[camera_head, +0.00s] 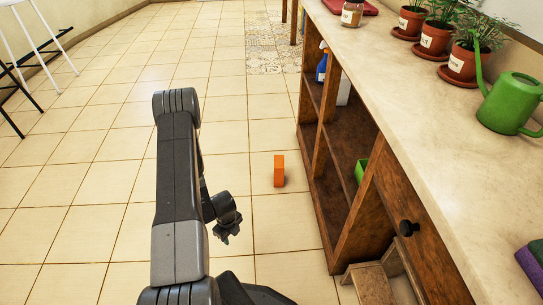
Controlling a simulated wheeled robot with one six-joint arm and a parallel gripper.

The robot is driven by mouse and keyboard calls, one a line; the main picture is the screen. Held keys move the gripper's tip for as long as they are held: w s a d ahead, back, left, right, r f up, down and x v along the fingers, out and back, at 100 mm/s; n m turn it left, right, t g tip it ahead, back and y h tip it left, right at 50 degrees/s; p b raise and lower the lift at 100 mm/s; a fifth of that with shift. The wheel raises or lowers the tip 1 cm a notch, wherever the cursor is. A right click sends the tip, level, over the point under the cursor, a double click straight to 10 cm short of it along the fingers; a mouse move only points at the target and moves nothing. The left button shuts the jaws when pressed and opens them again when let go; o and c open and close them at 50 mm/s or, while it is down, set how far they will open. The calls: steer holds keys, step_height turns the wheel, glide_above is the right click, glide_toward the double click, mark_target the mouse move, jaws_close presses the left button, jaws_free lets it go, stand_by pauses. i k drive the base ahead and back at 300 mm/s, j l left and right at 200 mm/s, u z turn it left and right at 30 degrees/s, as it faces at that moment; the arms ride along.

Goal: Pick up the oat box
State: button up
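A small orange box (279,171) stands upright on the tiled floor, just left of the open shelving. No label on it is readable, so I cannot confirm that it is the oat box. My gripper (229,234) hangs low beside my arm, to the left of and nearer than the orange box, and apart from it in the picture. Its fingers are small and dark, partly hidden behind my arm link, and I cannot tell whether they are open. Nothing is visibly held.
The wooden shelving (309,195) under the pale counter (425,110) bounds the right side. A wooden step stool (372,285) stands at its foot. A green container (361,170) and a blue spray bottle (322,64) sit on shelves. A white stool (38,40) is far left. Floor between is clear.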

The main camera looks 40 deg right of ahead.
mark_target(279, 161)
steer(key=i+l, duration=0.3)
steer(key=i, duration=0.25)
steer(key=i+l, duration=0.3)
steer(key=i, duration=0.2)
steer(key=i+l, duration=0.25)
steer(key=i, duration=0.3)
steer(key=i+l+z, duration=0.1)
steer(key=z, duration=0.35)
steer(key=i+z, duration=0.25)
steer(key=z, duration=0.2)
steer(key=i+z, duration=0.15)
steer(key=z, duration=0.8)
